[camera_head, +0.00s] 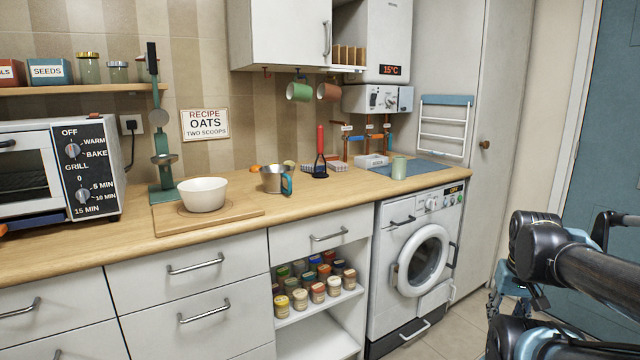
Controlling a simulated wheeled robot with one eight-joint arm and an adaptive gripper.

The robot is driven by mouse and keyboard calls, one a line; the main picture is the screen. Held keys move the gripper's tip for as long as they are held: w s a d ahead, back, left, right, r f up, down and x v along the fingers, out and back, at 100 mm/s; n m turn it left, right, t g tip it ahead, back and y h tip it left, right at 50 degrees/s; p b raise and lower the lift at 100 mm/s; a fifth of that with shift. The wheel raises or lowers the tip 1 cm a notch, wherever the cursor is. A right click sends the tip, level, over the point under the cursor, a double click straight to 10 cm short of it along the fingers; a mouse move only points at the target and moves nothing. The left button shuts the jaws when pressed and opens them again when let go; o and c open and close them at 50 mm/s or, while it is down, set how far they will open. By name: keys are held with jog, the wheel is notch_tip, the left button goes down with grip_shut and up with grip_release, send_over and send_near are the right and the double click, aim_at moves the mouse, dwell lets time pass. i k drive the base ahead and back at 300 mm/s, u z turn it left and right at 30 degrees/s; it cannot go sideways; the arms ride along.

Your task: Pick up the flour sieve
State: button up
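The flour sieve (276,179) looks to be the metal cup with a blue-teal side handle. It stands upright on the wooden worktop (340,187), right of a white bowl. My arm is at the right edge of the head view, well away from the sieve and in front of the floor and blue door. What looks like my gripper (510,292) is low beside the arm, partly hidden by the arm links. Its fingers are not clear enough to tell open from shut. Nothing is seen held.
A green mug (399,168) is farther right. Drawers and a washing machine (418,262) are below.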

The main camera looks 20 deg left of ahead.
aim_at(277, 179)
jog(key=z, duration=1.25)
jog(key=k, duration=2.45)
jog(key=u, duration=0.8)
jog(key=i, duration=1)
jog(key=z, duration=0.05)
